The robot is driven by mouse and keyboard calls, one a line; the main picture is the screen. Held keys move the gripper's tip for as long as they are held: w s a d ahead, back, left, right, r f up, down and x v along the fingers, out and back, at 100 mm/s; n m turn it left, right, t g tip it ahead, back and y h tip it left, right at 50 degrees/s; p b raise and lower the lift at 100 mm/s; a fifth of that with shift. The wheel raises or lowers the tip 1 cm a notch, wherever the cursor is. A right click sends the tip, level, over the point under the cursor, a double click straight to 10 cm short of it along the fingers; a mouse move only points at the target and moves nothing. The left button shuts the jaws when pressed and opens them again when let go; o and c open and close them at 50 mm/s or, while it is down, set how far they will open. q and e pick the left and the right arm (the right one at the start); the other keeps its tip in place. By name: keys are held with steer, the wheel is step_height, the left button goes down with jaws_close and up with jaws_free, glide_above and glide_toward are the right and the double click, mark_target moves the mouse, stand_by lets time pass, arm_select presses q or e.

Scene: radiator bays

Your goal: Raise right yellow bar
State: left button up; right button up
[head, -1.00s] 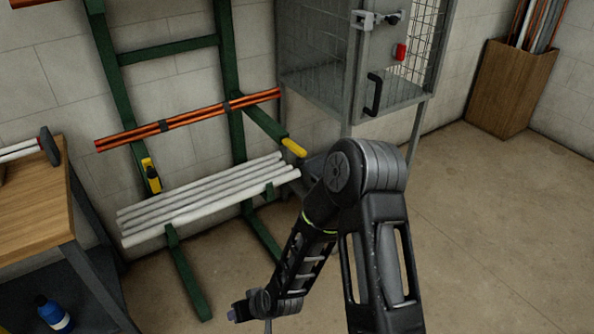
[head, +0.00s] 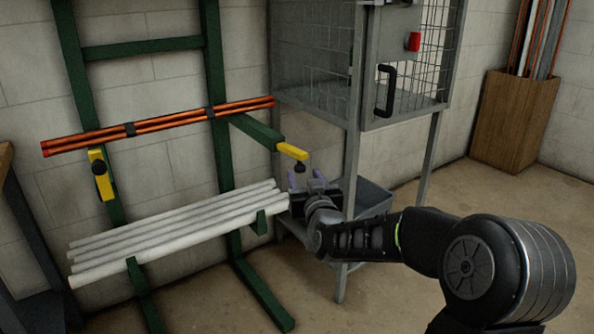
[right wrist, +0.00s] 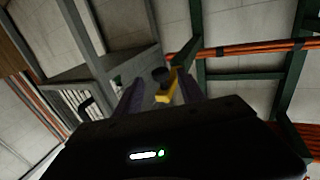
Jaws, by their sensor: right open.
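The right yellow bar (head: 292,151) is at the outer end of a green rack arm, with a black knob under its tip. It also shows in the right wrist view (right wrist: 173,86), ahead of the gripper and between the fingers as seen there. My right gripper (head: 306,176) has two purple fingers, open and pointing up, just below the bar and its knob. I cannot tell whether they touch. The right wrist view shows both fingers (right wrist: 160,90) apart. The left yellow bar (head: 101,175) lies along the left green post with a black knob. My left gripper is out of view.
Orange pipes (head: 165,124) lie across the rack above. Several white pipes (head: 180,232) rest on the lower arms, left of my gripper. A grey mesh cage (head: 315,70) stands close behind on the right, with a grey bin (head: 372,197) below.

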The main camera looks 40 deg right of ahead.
mark_target(298, 164)
steer(key=shift+w, duration=0.1)
steer(key=shift+w+d+f, duration=0.15)
steer(key=shift+w+d, duration=0.1)
steer(key=shift+w, duration=0.3)
steer(key=b+x, duration=0.1)
steer(key=x, duration=0.5)
steer(key=shift+w, duration=0.25)
steer(key=shift+c, duration=0.5)
jaws_close()
stand_by(0.4)
